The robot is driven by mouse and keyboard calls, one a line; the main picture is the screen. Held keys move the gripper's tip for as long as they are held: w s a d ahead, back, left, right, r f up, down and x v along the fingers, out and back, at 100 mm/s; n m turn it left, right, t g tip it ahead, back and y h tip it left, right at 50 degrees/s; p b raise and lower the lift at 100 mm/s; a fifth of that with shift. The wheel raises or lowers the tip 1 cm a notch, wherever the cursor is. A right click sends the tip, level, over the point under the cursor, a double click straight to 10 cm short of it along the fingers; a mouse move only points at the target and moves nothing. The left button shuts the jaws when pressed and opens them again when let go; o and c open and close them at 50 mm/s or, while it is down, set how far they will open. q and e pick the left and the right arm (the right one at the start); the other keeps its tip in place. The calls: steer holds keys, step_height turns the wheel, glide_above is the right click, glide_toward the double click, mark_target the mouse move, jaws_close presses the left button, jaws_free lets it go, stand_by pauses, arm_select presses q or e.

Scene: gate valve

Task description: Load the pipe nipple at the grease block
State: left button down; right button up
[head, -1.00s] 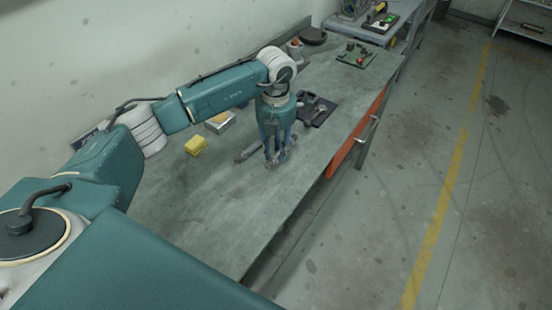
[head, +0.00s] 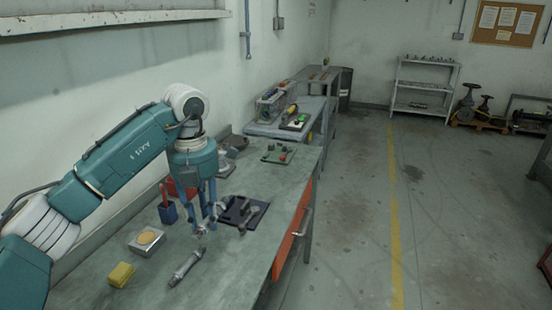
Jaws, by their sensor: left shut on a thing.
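My left gripper (head: 206,226) points down above the bench, its fingers shut on a small grey metal piece (head: 203,229), which looks like the pipe nipple. The fingers hide much of it. The grease block (head: 146,245), a pale grey block with a round yellow patch on top, sits on the bench left of and nearer than the gripper. The gripper is apart from it. My right gripper is not in view.
A grey rod-like part (head: 186,267) lies on the bench (head: 232,273) just nearer than the gripper. A yellow block (head: 122,274) lies near the grease block. A blue holder (head: 168,213) and a dark tray with parts (head: 243,213) flank the gripper.

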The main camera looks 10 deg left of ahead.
arm_select(q)
steer(key=m, duration=0.3)
steer(key=shift+s+d+f, duration=0.15)
steer(key=shift+s+d, duration=0.2)
steer(key=shift+d, duration=0.05)
steer(key=s+d+f+m, duration=0.2)
steer(key=s+m, duration=0.4)
steer(key=m, duration=0.4)
steer(key=s+d+f+m, duration=0.2)
steer(key=s+m, duration=0.4)
steer(key=m, duration=0.4)
steer(key=s+d+f+m, duration=0.3)
steer(key=s+m, duration=0.3)
steer(key=m, duration=0.4)
steer(key=shift+s+d+m, duration=0.25)
steer(key=shift+m, duration=0.15)
